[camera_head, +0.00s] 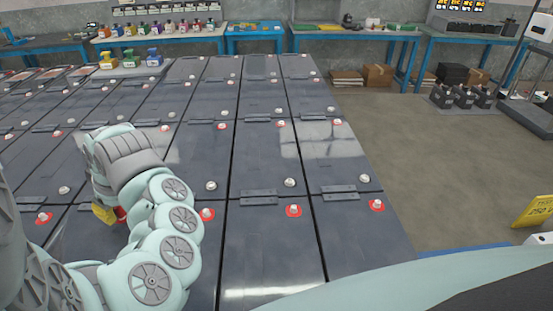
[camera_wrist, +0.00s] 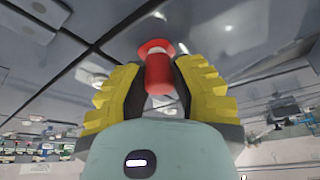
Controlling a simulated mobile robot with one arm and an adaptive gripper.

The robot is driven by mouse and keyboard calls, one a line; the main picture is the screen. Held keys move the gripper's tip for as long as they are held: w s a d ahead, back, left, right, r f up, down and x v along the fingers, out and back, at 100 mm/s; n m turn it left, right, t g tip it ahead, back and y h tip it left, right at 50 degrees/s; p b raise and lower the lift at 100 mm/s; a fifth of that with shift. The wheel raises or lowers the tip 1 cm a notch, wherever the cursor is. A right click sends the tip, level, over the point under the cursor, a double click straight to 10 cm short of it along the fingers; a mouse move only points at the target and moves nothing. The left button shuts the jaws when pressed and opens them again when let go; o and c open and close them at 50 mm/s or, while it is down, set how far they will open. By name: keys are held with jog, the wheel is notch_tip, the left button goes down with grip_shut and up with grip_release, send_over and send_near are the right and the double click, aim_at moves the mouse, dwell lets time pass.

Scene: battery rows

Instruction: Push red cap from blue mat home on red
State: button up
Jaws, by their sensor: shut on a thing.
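The red cap (camera_wrist: 157,76) is a small red cylinder between the yellow fingers of my gripper (camera_wrist: 160,85) in the wrist view. My gripper is shut on it. A red ring with a pale post (camera_wrist: 154,48) shows just beyond the cap, in line with it. I cannot tell whether cap and post touch. In the head view, my gripper (camera_head: 112,214) is low over a battery at left, with a bit of red at its fingers; my arm hides most of that spot. I cannot make out a blue mat for certain.
Rows of dark batteries (camera_head: 275,250) fill the left and middle, with raised plates and bare posts. Nearby red-ringed posts stand at left (camera_head: 43,217) and right (camera_head: 207,214).

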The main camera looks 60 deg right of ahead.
jog(key=shift+f+b, duration=0.3)
jog(key=shift+f, duration=0.25)
jog(key=shift+c, duration=0.3)
dwell(0.4)
jog(key=o, duration=1.5)
jog(key=shift+c, duration=0.2)
jog(key=shift+r, duration=0.15)
jog(key=shift+r+p, duration=2.9)
jog(key=shift+r, duration=0.5)
